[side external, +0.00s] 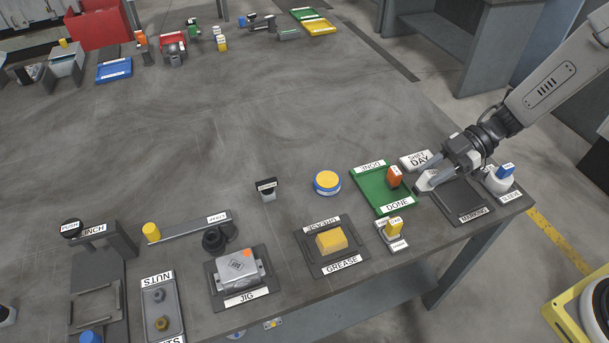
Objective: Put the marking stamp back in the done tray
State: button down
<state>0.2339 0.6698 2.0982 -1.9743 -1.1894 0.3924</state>
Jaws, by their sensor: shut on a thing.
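My gripper (424,184) reaches in from the right, low between the done tray and the dark marking mat. It is shut on a small pale piece with a dark end, which looks like the marking stamp (428,180); the fingers hide much of it and its exact shape is unclear. The green done tray (371,186) lies just left of the gripper, with "DONE" labels on its far and near edges. An orange labelled block (394,176) stands at the tray's right side, a little left of my fingertips. The held piece appears just outside the tray's right edge.
The marking mat (466,201) lies right of the gripper. A blue-topped holder (502,177) and a yellow-topped holder (393,231) stand nearby. A shift-day plate (417,160) lies behind. A yellow round tin (327,183) is left of the tray. The table's middle is clear.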

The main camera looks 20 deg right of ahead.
jog(key=shift+w, duration=0.1)
jog(key=shift+w+a+f, duration=0.1)
jog(key=shift+w+f, duration=0.2)
jog(key=shift+w, duration=0.2)
jog(key=w+a+f+h, duration=0.1)
jog(key=w+f, duration=0.1)
jog(key=w, duration=0.4)
jog(key=w+a+f+h, duration=0.2)
jog(key=w, duration=0.4)
jog(key=shift+w+a+f+h, duration=0.3)
jog(key=shift+w+f, duration=0.05)
jog(key=shift+f, duration=0.1)
jog(key=shift+f, duration=3.2)
jog(key=shift+f, duration=0.2)
jog(key=shift+c, duration=1.6)
grip_release()
